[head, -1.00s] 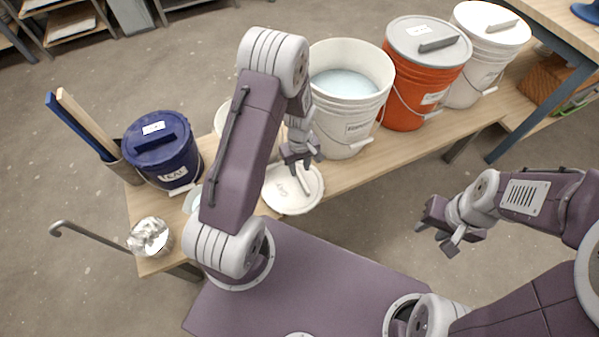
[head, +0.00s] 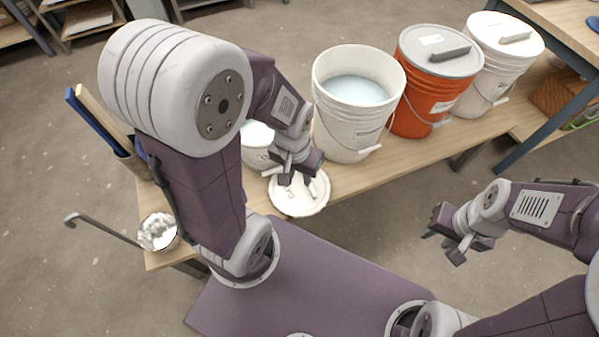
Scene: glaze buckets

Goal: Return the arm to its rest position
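My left arm stands raised at the left of the head view, its elbow large and close to the camera. My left gripper (head: 297,186) points down over a round white lid (head: 301,208) on the bench, fingers apart. I cannot tell whether it touches the lid, and it hides part of it. My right gripper (head: 443,247) hangs open and empty over the floor to the right, clear of the bench.
On the bench (head: 350,183) stand an open white bucket (head: 345,128) with pale liquid, an orange bucket (head: 412,112) with a grey lid, a lidded white bucket (head: 497,67), a smaller white bucket (head: 254,152) and crumpled foil (head: 157,232).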

